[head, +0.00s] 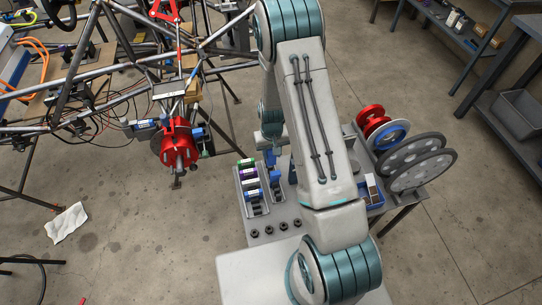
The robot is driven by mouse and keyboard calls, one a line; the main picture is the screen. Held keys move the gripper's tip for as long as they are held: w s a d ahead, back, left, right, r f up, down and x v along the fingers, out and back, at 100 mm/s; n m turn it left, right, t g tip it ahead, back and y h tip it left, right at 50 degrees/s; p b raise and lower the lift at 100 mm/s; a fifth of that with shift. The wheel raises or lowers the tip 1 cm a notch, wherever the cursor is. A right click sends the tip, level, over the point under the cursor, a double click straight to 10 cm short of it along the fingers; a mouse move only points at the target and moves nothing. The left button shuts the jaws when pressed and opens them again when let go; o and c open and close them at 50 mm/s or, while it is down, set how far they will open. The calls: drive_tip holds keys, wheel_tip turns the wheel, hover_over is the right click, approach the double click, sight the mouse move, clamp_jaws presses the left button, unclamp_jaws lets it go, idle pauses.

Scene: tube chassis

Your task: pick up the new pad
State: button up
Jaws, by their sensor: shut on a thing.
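My gripper (271,153) shows small at the lower end of my wrist, over the left part of the work table. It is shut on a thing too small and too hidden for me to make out. A blue part shows right at the fingers, and I cannot tell whether it is held or stands behind. I cannot pick out the new pad for certain. A blue bin (376,207) at the table's right side holds small brown and dark flat pieces, partly hidden by my arm. A red caliper-like part (177,143) hangs on the tube chassis (75,125) at left.
A rack (240,204) holds several coloured cylinders at the table's left edge, with several dark round parts in front. Discs (421,171) stand upright at the table's right. Shelving (505,110) is at far right.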

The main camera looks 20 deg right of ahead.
drive_tip(key=d+b, duration=0.6)
drive_tip(key=d, duration=2.6)
drive_tip(key=shift+f, duration=0.25)
drive_tip(key=shift+r, duration=0.15)
wheel_tip(320, 180, up, 2)
drive_tip(key=shift+r+p, duration=0.2)
drive_tip(key=shift+p, duration=0.45)
